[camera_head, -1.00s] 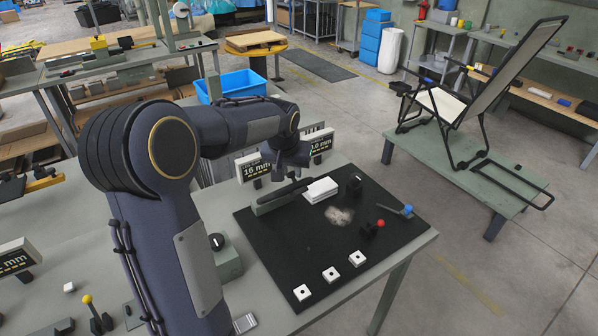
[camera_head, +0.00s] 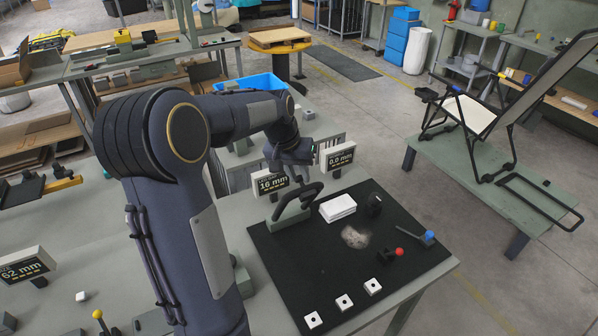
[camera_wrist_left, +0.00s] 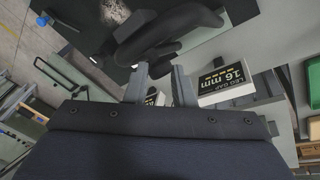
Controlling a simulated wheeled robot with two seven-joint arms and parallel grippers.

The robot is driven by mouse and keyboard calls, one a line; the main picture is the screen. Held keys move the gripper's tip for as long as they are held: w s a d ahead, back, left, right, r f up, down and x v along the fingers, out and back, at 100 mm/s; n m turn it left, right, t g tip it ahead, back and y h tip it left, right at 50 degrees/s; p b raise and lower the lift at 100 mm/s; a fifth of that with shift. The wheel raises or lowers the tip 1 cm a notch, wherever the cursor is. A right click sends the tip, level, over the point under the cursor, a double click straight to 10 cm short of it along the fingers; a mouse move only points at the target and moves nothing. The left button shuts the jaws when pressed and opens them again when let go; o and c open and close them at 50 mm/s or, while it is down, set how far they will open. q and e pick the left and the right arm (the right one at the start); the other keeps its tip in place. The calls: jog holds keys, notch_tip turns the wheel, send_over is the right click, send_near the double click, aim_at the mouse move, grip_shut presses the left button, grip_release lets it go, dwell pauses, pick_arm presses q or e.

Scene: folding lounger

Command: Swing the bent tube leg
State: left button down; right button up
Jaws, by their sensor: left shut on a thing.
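The bent tube leg (camera_head: 297,203) is a dark curved tube on a grey block (camera_head: 287,214) at the left edge of the black mat. It now stands raised as a loop above the block. My left gripper (camera_head: 292,168) comes down over its upper end and is shut on it; the fingertips are hard to make out in the head view. In the left wrist view, the dark curved leg (camera_wrist_left: 168,38) lies at the tips of the two grey fingers (camera_wrist_left: 160,78). My right gripper is not in view.
A display reading 16 mm (camera_head: 270,183), labelled leg gap in the wrist view, and a 0.0 mm display (camera_head: 338,157) stand close behind. The black mat (camera_head: 310,265) bears a white block (camera_head: 337,207), white squares and small knobs. A folding lounger (camera_head: 483,112) stands on a separate bench.

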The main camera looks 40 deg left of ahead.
pick_arm(q)
jog(key=shift+s+a+f, duration=0.25)
jog(key=shift+s+f, duration=0.15)
jog(key=shift+f, duration=0.1)
jog(key=c, duration=1.5)
grip_release()
jog(key=shift+c, duration=0.2)
jog(key=o, duration=0.3)
jog(key=shift+a, duration=0.2)
jog(key=shift+o, duration=0.2)
jog(key=shift+w+d+r, duration=0.1)
jog(key=shift+r, duration=0.05)
jog(key=v, duration=0.8)
jog(key=shift+b, duration=0.45)
